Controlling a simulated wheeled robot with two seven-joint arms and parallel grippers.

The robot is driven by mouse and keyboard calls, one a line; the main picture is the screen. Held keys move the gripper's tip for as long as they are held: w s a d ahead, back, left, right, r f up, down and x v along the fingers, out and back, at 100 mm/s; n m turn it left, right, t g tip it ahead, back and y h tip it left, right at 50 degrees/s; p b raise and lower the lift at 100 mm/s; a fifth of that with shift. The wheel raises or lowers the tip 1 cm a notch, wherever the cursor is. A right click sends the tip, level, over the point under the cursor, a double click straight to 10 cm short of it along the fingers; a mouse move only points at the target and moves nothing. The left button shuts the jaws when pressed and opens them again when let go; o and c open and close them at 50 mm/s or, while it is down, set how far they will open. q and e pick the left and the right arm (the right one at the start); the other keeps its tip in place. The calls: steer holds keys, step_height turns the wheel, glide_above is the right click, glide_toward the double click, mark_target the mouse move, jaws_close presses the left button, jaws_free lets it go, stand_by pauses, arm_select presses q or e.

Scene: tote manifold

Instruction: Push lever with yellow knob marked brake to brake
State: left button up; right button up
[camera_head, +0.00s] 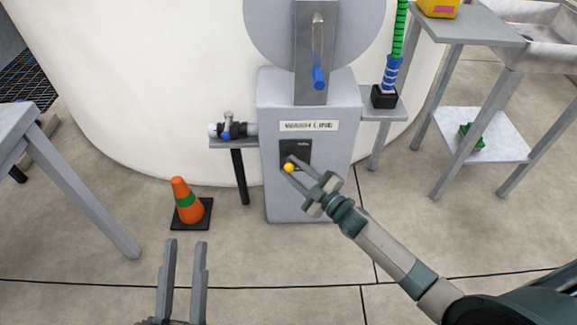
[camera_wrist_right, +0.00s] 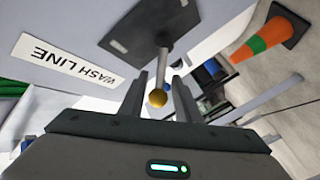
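The yellow knob (camera_head: 289,168) is on the end of a short lever on a dark plate (camera_head: 303,150), set in the front of the grey WASH LINE cabinet (camera_head: 282,205). My right gripper (camera_head: 287,165) is at the knob with its fingers apart. In the right wrist view the knob (camera_wrist_right: 158,97) shows between the two open fingers (camera_wrist_right: 160,95), with gaps on both sides. The lever rod (camera_wrist_right: 160,70) runs from the knob to the dark plate (camera_wrist_right: 125,25). The plate's small marking is unreadable. My left gripper (camera_head: 185,248) is open and empty over the floor.
An orange cone (camera_head: 182,190) stands on the floor left of the cabinet. A side shelf (camera_head: 222,144) holds a small valve piece (camera_head: 229,128). A blue-handled lever (camera_head: 319,75) is above the label. Tables stand left (camera_head: 60,170) and right (camera_head: 478,42).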

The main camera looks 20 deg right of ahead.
arm_select(q)
steer(key=shift+s+a+r+t, duration=0.1)
steer(key=shift+s+r+t, duration=0.15)
steer(key=shift+r+t, duration=0.2)
arm_select(e)
steer(key=shift+x, duration=1.15)
jaws_close()
arm_select(q)
steer(key=shift+b, duration=0.35)
arm_select(e)
steer(key=shift+a+f, duration=0.1)
